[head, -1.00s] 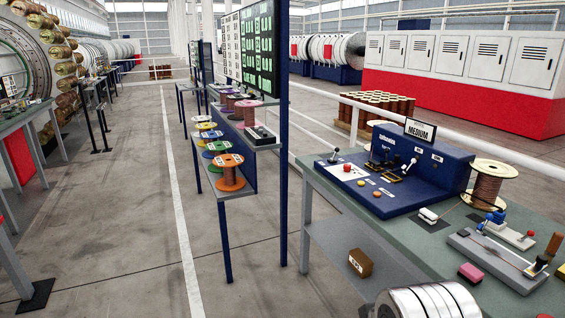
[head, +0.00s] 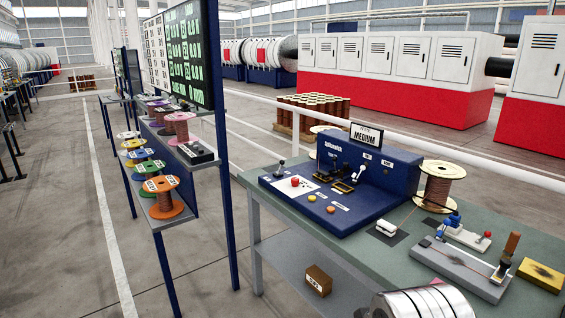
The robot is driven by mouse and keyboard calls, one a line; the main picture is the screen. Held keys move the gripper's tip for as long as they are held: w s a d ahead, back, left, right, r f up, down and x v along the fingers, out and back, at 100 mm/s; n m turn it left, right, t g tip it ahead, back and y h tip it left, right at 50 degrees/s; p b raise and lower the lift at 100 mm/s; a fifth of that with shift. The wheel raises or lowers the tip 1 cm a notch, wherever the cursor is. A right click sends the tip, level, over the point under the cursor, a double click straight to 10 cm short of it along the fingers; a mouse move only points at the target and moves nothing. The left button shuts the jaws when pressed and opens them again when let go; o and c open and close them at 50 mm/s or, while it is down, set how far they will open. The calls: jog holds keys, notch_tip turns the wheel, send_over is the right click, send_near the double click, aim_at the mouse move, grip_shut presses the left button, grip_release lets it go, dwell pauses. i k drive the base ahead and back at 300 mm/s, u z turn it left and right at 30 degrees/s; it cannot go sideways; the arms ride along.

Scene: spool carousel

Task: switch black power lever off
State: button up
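A blue control console (head: 338,212) stands on the green-topped workbench (head: 388,258) right of centre. A lever with a black knob (head: 281,167) stands up at its left end, beside a white plate (head: 297,187) with a red button (head: 295,181). A second lever with a pale knob (head: 357,173) and some small black and brass parts sit further right on the console. The lever labels are too small to read. My gripper is not in view; only a silver rounded part of my own body shows at the bottom edge.
A sign reading MEDIUM (head: 366,136) tops the console. A copper wire spool (head: 440,185) and a grey fixture (head: 459,267) stand to its right on the bench. A rack with coloured spools (head: 165,197) stands left. The aisle at far left is clear.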

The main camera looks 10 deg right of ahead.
aim_at(281, 161)
jog(key=u, duration=0.05)
jog(key=i, duration=1.55)
jog(key=u, duration=0.5)
jog(key=i, duration=1.7)
jog(key=u, duration=0.25)
